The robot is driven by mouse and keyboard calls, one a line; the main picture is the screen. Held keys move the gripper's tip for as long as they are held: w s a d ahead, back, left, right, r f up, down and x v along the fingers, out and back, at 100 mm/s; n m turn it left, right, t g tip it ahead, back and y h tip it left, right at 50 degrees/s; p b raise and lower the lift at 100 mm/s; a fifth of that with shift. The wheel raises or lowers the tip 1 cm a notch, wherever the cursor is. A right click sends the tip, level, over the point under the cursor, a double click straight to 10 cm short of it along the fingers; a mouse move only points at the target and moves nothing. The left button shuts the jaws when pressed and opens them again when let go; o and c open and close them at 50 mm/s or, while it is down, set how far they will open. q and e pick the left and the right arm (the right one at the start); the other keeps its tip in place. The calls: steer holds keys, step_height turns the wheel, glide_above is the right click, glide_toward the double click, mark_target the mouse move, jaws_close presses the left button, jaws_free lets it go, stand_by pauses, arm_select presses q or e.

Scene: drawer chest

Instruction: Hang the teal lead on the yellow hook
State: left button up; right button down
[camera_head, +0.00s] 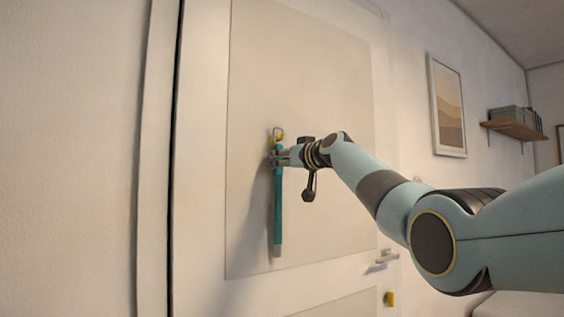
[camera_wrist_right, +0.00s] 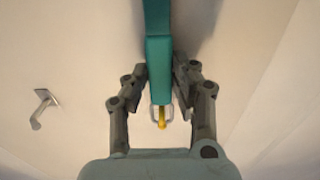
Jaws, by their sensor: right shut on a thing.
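The teal lead (camera_head: 278,205) hangs upright in front of the door, its grey end pointing down. My right gripper (camera_head: 279,158) is shut on the lead near its top; the wrist view shows the teal strap (camera_wrist_right: 158,65) between the two fingers (camera_wrist_right: 160,84). The yellow hook (camera_head: 278,139) is on the door panel just above the gripper, and also shows in the wrist view (camera_wrist_right: 162,119). A pale loop at the lead's top overlaps the hook in both views. I cannot tell whether it is around the hook or in front of it. My left gripper is not in view.
The pale door (camera_head: 300,60) fills the middle, with a lever handle (camera_head: 384,258) at lower right and a small yellow piece (camera_head: 390,299) below it. A framed picture (camera_head: 447,106) and a shelf (camera_head: 517,129) are on the right wall. The door left of the lead is clear.

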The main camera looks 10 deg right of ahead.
steer(key=shift+f+b, duration=0.9)
steer(key=shift+f, duration=0.35)
steer(key=c, duration=1)
jaws_free()
steer(key=shift+s, duration=0.1)
steer(key=shift+p+v, duration=1.1)
steer(key=p+v, duration=0.3)
steer(key=v, duration=0.3)
steer(key=shift+s, duration=0.35)
steer(key=shift+d, duration=0.15)
